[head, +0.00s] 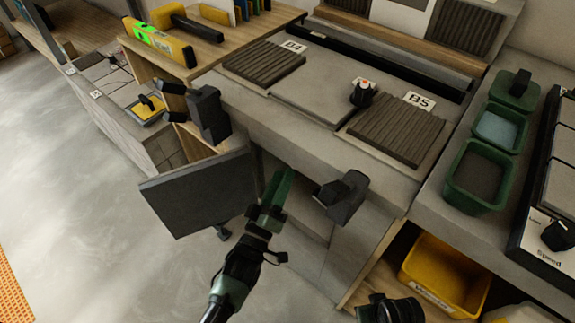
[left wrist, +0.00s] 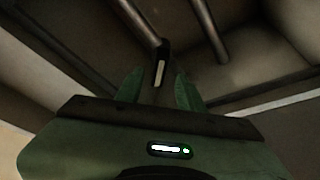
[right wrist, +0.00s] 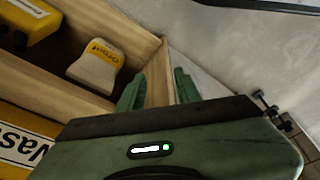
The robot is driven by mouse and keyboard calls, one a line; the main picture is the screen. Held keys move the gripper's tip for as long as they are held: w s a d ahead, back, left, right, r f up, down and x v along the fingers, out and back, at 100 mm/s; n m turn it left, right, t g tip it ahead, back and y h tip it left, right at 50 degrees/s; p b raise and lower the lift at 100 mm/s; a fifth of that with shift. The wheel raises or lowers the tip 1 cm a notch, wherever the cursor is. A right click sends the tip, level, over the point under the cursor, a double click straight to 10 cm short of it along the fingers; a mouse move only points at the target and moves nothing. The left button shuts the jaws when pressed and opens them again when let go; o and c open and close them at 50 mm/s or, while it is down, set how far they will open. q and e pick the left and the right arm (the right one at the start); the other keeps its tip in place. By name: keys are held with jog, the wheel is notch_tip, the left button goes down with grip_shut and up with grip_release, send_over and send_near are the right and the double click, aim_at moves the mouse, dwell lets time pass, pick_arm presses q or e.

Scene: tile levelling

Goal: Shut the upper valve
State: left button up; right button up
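My left gripper (head: 275,195) is in front of the open cabinet under the counter, beside its dark open door (head: 200,190). In the left wrist view the fingers (left wrist: 160,92) are apart. A dark lever with a pale stripe (left wrist: 160,68) lies ahead, lined up between the fingertips; I cannot tell whether they touch it. It seems to be a valve handle by a pipe (left wrist: 140,22), but I cannot tell which valve. In the right wrist view my right gripper (right wrist: 158,90) is open and empty beside a wooden shelf edge (right wrist: 155,75).
A second pipe (left wrist: 210,30) runs inside the cabinet. The counter (head: 300,95) above holds ribbed tiles (head: 398,128). A yellow bin (head: 445,275) sits on the lower shelf. Open floor (head: 90,220) lies at left.

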pick_arm(q)
jog(key=x, duration=0.4)
grip_shut()
pick_arm(e)
jog(key=shift+w+r, duration=0.1)
jog(key=shift+r, duration=0.65)
pick_arm(q)
jog(key=shift+w+m+b, duration=0.1)
jog(key=shift+m+b, duration=0.25)
jog(key=shift+m, duration=0.05)
jog(key=shift+w+a+f+m+g+h+b, duration=0.1)
jog(key=shift+m+h+b, duration=0.3)
jog(key=shift+m+h, duration=0.75)
jog(key=shift+a+m+g+h+b, duration=0.1)
jog(key=shift+m+h+b, duration=0.3)
jog(key=shift+m, duration=1.45)
jog(key=shift+a+f+m+g+h+b, duration=0.1)
jog(key=shift+m+h+b, duration=0.25)
jog(key=shift+m+h, duration=0.85)
pick_arm(e)
jog(key=w+v, duration=0.2)
jog(key=v, duration=0.7)
jog(key=shift+r+t, duration=0.3)
jog(key=shift+r, duration=0.05)
pick_arm(q)
jog(key=shift+m+y, duration=0.3)
jog(key=shift+y, duration=0.05)
